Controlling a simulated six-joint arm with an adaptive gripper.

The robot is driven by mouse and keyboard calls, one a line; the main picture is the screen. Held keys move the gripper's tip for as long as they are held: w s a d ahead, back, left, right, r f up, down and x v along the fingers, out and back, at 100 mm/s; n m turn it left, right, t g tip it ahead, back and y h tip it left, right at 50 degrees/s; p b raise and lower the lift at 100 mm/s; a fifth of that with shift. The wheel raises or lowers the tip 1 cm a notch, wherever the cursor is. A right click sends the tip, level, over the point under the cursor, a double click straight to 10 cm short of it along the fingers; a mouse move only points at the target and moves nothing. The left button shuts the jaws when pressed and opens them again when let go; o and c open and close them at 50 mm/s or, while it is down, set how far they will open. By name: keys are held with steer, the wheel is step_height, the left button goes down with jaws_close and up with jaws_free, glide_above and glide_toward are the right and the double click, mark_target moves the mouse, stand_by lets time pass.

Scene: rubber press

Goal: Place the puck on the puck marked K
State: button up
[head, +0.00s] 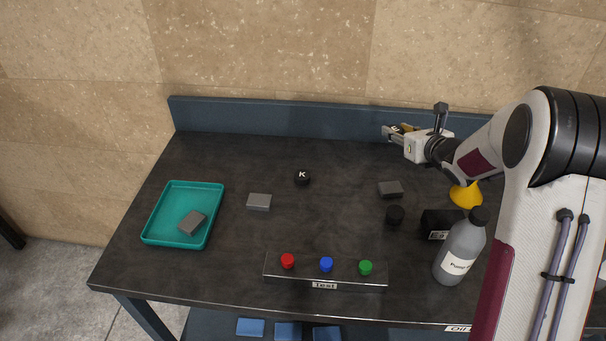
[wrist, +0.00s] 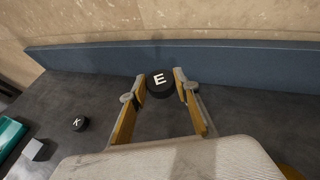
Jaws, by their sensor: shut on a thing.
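My gripper (wrist: 160,84) is shut on a black puck marked E (wrist: 159,82), held between its two fingertips in the wrist view. In the head view my gripper (head: 390,131) is above the back right part of the table, close to the backboard. The puck marked K (head: 302,177), black and round with a white letter, lies on the table to the left of my gripper. It also shows at the lower left in the wrist view (wrist: 80,123). The held puck is apart from it and mostly hidden in the head view.
Grey blocks (head: 259,202) (head: 390,189) lie on the table, and another lies in the teal tray (head: 212,188). A black puck (head: 395,215), a yellow cone (head: 466,195), a bottle (head: 460,250) and a black box (head: 433,222) stand right. A button panel (head: 325,275) is in front.

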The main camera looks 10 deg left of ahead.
steer(key=s+a+n+g+y, duration=0.2)
steer(key=a+n+y, duration=0.2)
steer(key=a, duration=1.1)
steer(key=r+n+g+y, duration=0.1)
steer(key=n+g+y, duration=0.2)
glide_above(308, 177)
steer(key=shift+f, duration=3.15)
steer(key=shift+f+h, duration=0.3)
steer(key=shift+f, duration=1.55)
steer(key=shift+f, duration=0.1)
